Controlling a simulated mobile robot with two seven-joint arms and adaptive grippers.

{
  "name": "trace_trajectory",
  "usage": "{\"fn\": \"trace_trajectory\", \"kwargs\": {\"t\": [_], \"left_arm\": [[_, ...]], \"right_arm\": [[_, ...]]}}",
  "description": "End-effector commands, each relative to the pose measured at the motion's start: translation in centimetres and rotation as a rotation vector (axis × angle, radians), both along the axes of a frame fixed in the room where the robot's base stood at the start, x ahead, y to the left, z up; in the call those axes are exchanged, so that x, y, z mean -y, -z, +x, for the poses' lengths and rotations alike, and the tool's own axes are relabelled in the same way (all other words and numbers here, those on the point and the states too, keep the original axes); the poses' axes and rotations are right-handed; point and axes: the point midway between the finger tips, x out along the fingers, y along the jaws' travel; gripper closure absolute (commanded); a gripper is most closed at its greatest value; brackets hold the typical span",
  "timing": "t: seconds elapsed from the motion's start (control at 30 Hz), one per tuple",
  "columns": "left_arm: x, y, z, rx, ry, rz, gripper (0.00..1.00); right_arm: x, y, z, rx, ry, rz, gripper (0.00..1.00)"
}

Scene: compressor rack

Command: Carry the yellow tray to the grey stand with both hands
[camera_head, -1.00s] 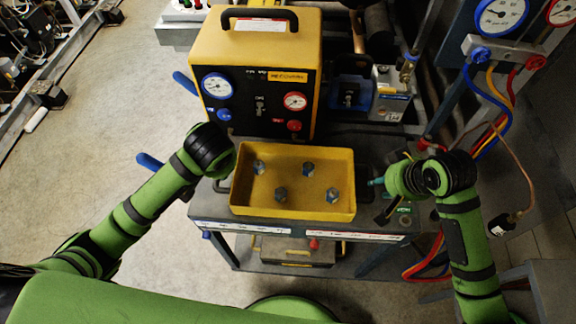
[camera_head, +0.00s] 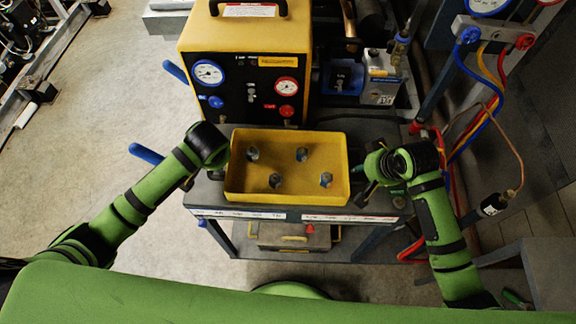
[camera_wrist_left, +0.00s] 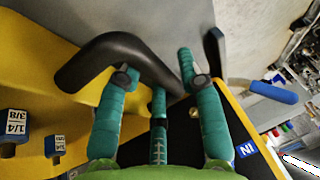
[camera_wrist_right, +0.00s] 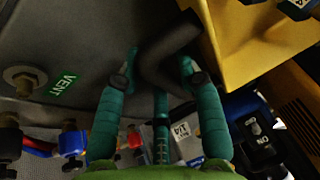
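The yellow tray (camera_head: 235,184) rests on a dark bench top (camera_head: 385,205) and carries several grey, bolt-like fittings. My left gripper is at the tray's left end, its fingers mostly hidden in the head view. In the left wrist view, its teal fingers (camera_wrist_left: 156,66) are apart, around the tray's dark handle (camera_wrist_left: 105,60). My right gripper (camera_head: 362,169) is at the right end. In the right wrist view, its fingers (camera_wrist_right: 158,60) are apart on either side of the other dark handle (camera_wrist_right: 160,50). A grey flat-topped piece (camera_head: 550,262), perhaps the stand, is cut off at lower right.
A yellow and black machine with gauges (camera_head: 245,80) stands close behind the tray. A small blue and grey unit (camera_head: 345,76) is beside it. Coloured hoses (camera_head: 485,105) hang at the right, near my right arm. Open floor (camera_head: 105,140) lies to the left.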

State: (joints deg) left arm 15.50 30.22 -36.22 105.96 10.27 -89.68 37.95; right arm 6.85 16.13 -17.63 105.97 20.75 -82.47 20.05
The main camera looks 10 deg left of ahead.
Motion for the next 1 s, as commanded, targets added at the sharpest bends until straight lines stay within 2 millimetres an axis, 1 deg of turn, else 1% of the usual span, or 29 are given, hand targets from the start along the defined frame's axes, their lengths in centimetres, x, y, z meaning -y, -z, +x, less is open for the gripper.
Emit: {"fn": "trace_trajectory", "kwargs": {"t": [0.27,0.3,0.33,0.37,0.77,0.87,1.0], "left_arm": [[0.0,0.1,0.1,0.001,0.001,-0.001,0.63],[0.0,0.1,0.1,0.001,0.001,-0.001,0.79],[0.0,0.1,0.1,0.001,0.001,-0.001,0.91],[0.0,0.1,0.1,0.001,0.001,-0.001,1.0],[0.0,-0.2,0.2,0.005,0.0,0.0,1.0],[0.0,-0.5,0.2,0.005,0.0,0.0,1.0],[0.0,-1.4,0.2,0.005,-0.001,-0.001,1.0]], "right_arm": [[0.0,0.1,0.1,0.001,-0.001,0.0,0.63],[0.0,0.1,0.1,0.001,-0.001,0.0,0.79],[0.0,0.1,0.1,0.001,-0.001,0.0,0.91],[0.0,0.1,0.1,0.001,-0.001,0.0,1.0],[-0.1,-0.2,0.2,0.005,0.0,0.001,1.0],[-0.1,-0.5,0.1,0.005,0.0,0.001,1.0],[0.0,-1.4,0.1,0.005,0.0,0.001,1.0]]}}
